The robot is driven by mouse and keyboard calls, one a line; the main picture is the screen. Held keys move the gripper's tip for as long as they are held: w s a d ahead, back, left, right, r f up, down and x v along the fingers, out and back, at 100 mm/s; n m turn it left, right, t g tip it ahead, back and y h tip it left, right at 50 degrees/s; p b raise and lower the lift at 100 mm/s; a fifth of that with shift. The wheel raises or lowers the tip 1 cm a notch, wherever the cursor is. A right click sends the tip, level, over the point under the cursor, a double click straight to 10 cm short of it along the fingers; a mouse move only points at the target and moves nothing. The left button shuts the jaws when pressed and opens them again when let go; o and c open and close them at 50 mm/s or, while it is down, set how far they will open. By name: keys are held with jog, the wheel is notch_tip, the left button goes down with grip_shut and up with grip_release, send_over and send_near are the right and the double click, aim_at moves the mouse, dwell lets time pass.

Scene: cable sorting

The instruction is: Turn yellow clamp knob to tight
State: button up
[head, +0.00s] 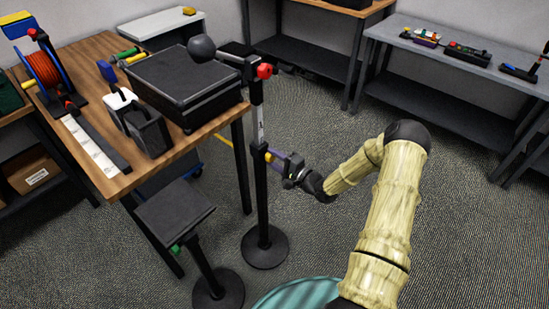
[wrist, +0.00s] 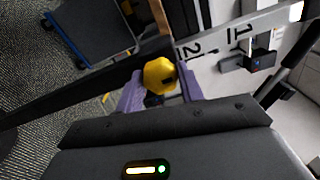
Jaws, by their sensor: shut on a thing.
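The yellow clamp knob (head: 268,157) sits on the side of a black upright stand (head: 262,200), about halfway up. My gripper (head: 276,160) reaches it from the right, with its purple fingers on the knob. In the wrist view the yellow knob (wrist: 160,72) sits between the two purple fingertips (wrist: 160,88), one on each side, and the gripper is shut on it. A dark mark shows on the knob's face. A pale scale strip with numbers (wrist: 235,34) runs along the post beside it. I cannot tell how tight the knob is.
A red knob (head: 264,71) and a boom with a dark ball (head: 202,49) are at the stand's top. A wooden table (head: 190,142) with a black case (head: 185,80) stands to the left. A low black stand (head: 175,208) is at front left. The floor to the right is clear.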

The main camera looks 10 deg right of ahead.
jog(key=shift+f, duration=0.1)
dwell(0.4)
jog(key=o, duration=1)
jog(key=v, duration=1.7)
jog(key=shift+s+d, duration=0.15)
